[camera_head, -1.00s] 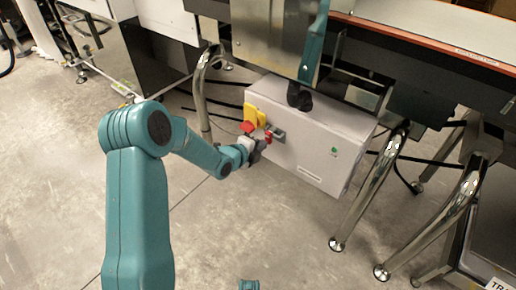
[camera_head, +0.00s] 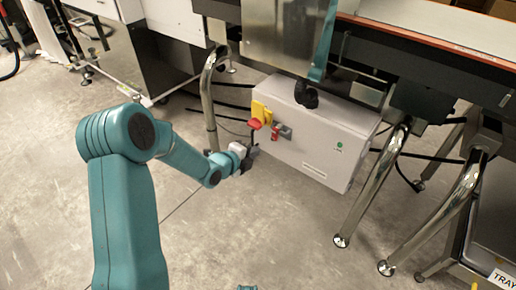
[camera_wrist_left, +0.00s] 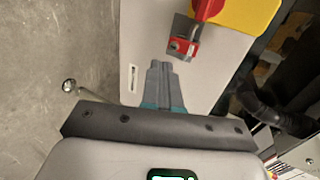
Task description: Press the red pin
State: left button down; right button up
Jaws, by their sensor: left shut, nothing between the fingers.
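The red pin (camera_head: 275,133) sits at a small grey bracket (camera_head: 285,131) on the front of a white box (camera_head: 318,150). Beside it is a yellow plate (camera_head: 262,112) with a red handle (camera_head: 254,124). In the left wrist view, the red pin (camera_wrist_left: 184,45) shows beyond and slightly right of my fingertips. My left gripper (camera_head: 252,154) is shut and empty, just left of and below the pin in the head view. Its closed fingers (camera_wrist_left: 161,68) point toward the box in the left wrist view, apart from the pin.
The white box hangs under the conveyor frame, among shiny metal legs (camera_head: 209,95) and (camera_head: 374,185). Black cables (camera_head: 222,107) run behind it at the left. The concrete floor in front is clear.

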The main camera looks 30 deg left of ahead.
pick_arm(q)
jog(key=p+v, duration=0.1)
jog(key=v, duration=0.4)
jog(key=shift+s+r, duration=0.1)
jog(key=shift+s, duration=0.05)
pick_arm(e)
jog(key=shift+s+a+r, duration=0.1)
jog(key=shift+s+r, duration=0.4)
jog(key=shift+r, duration=0.35)
